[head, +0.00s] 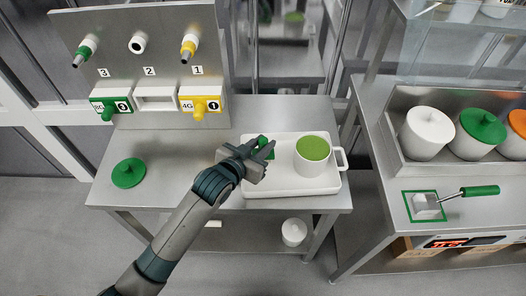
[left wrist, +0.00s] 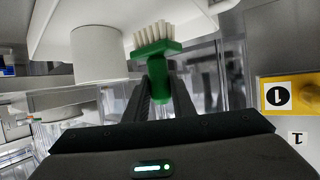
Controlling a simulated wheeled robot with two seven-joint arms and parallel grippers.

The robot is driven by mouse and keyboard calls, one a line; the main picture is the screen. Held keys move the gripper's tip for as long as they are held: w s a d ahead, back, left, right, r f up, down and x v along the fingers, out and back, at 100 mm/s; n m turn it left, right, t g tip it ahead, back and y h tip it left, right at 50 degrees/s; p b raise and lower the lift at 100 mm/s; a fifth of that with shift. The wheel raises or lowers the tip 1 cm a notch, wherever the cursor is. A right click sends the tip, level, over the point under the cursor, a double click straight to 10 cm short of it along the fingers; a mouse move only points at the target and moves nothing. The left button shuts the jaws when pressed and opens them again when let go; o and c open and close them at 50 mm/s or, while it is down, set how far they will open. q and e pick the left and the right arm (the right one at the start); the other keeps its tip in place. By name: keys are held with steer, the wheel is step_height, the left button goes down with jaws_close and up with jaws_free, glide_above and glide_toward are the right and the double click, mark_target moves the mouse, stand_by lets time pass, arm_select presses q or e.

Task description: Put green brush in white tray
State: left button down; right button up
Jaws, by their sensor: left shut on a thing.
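The white tray (head: 290,187) lies on the steel table, with a white mug of green contents (head: 312,167) on its right part. My left gripper (head: 267,151) is over the left part of the tray, shut on the green brush (head: 263,143). In the left wrist view the green brush (left wrist: 155,50) sits between the fingers, its white bristles pointing toward the white tray (left wrist: 150,12). I cannot tell whether the bristles touch the tray. In the head view most of the brush is hidden by the gripper. My right gripper is not in view.
A green round lid (head: 129,173) lies at the table's left. A steel panel (head: 140,60) with numbered nozzles stands at the back left. On the right counter are several lidded pots (head: 427,132) and a green-handled scraper (head: 470,192). The table between lid and tray is mostly clear.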

arm_select(q)
step_height(320, 180, down, 3)
steer(key=shift+r+p, duration=0.1)
steer(key=shift+p, duration=0.2)
steer(key=shift+f, duration=0.55)
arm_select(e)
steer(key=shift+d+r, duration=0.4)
arm_select(q)
steer(key=shift+f, duration=0.15)
steer(key=c, duration=1.5)
jaws_free()
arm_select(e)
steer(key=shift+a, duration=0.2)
arm_select(q)
steer(key=shift+s, duration=0.1)
